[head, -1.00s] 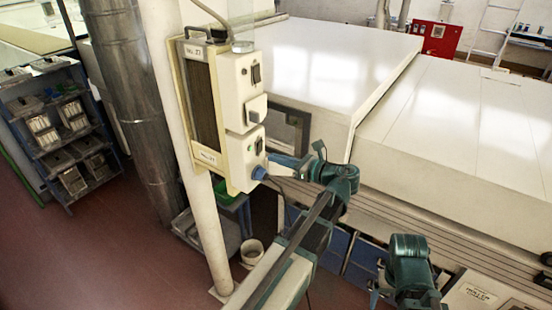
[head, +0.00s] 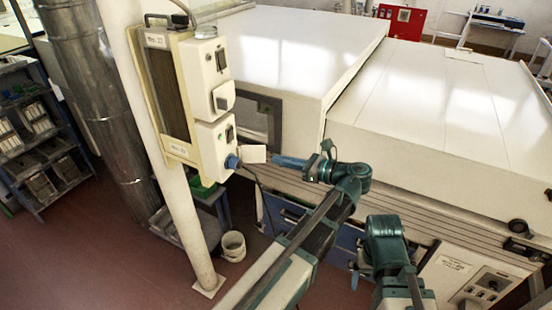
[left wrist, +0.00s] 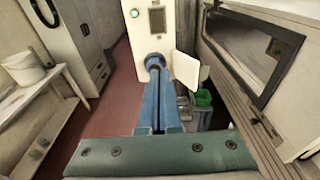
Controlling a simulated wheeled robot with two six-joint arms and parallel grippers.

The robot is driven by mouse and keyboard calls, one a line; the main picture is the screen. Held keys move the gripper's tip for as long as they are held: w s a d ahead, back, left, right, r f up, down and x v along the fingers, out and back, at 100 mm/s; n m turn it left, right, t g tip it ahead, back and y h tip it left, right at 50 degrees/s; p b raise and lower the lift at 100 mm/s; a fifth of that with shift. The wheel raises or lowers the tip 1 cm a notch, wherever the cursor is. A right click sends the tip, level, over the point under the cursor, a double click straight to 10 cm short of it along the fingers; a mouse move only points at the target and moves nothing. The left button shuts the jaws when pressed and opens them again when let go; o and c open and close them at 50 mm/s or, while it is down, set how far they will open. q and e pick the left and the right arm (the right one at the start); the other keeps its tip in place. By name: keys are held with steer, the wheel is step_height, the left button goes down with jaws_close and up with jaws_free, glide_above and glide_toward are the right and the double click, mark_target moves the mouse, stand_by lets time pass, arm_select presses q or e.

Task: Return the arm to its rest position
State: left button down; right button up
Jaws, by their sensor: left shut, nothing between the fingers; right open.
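My left gripper (head: 274,160) is shut and empty, pointing left at the cream control box (head: 188,95) on the post. In the left wrist view its blue fingers (left wrist: 157,118) lie together, in line with a round blue connector (left wrist: 155,61) on the box. In the head view the blue connector (head: 232,162) is left of the fingertips, with a gap between. A white flap (head: 254,154) stands out beside the connector, and also shows in the left wrist view (left wrist: 186,70). My right gripper (head: 358,272) is open, low and partly hidden by its own arm.
A large white tunnel housing (head: 430,100) fills the right side, with a dark window (head: 250,118). The white post (head: 185,220) and a metal duct (head: 95,90) stand left. A white bucket (head: 233,246) is on the floor. The red-brown floor at lower left is clear.

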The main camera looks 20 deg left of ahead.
stand_by(0.4)
arm_select(q)
steer(key=s+d+f+n+h+b, duration=0.2)
steer(key=s+d+f+n+h, duration=0.15)
steer(key=f, duration=0.55)
steer(key=s+d+f+n+h+b, duration=0.2)
steer(key=s+d+f+n+h, duration=0.15)
steer(key=f, duration=0.45)
steer(key=s+d+f+n+h+b, duration=0.1)
steer(key=s+d+f+n+h, duration=0.3)
steer(key=d, duration=0.2)
steer(key=s+d+f+n+g+h+b, duration=0.1)
steer(key=s+d+f+n+h+b, duration=0.1)
steer(key=s+d+f+n+h, duration=0.2)
steer(key=d+f, duration=0.1)
steer(key=d, duration=0.2)
steer(key=shift+s+f, duration=0.15)
steer(key=shift+s, duration=0.2)
arm_select(e)
step_height(320, 180, down, 7)
steer(key=shift+c, duration=0.3)
